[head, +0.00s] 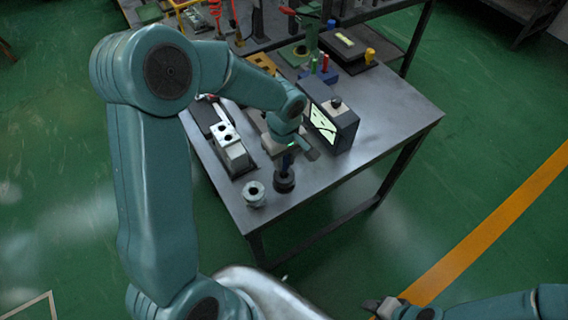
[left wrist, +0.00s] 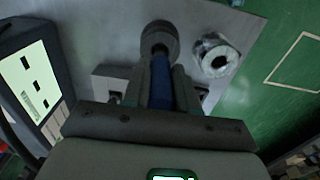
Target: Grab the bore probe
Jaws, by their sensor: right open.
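The bore probe has a blue handle that shows in the left wrist view (left wrist: 161,82); in the head view the bore probe (head: 286,162) is mostly hidden by my gripper. Its lower end is at a round dark stand (head: 284,183) near the table's front edge, which also shows in the left wrist view (left wrist: 160,38). My left gripper (head: 291,151) is over the stand, its two fingers pressed close on both sides of the blue handle (left wrist: 160,92). My right gripper (head: 380,307) is open and empty, low at the bottom right, away from the table.
A metal ring part (head: 254,194) stands left of the stand, close to the table corner. A grey block with bores (head: 230,150) lies further left. A gauge box with a lit screen (head: 332,122) stands at right. The table's right front (head: 385,130) is clear.

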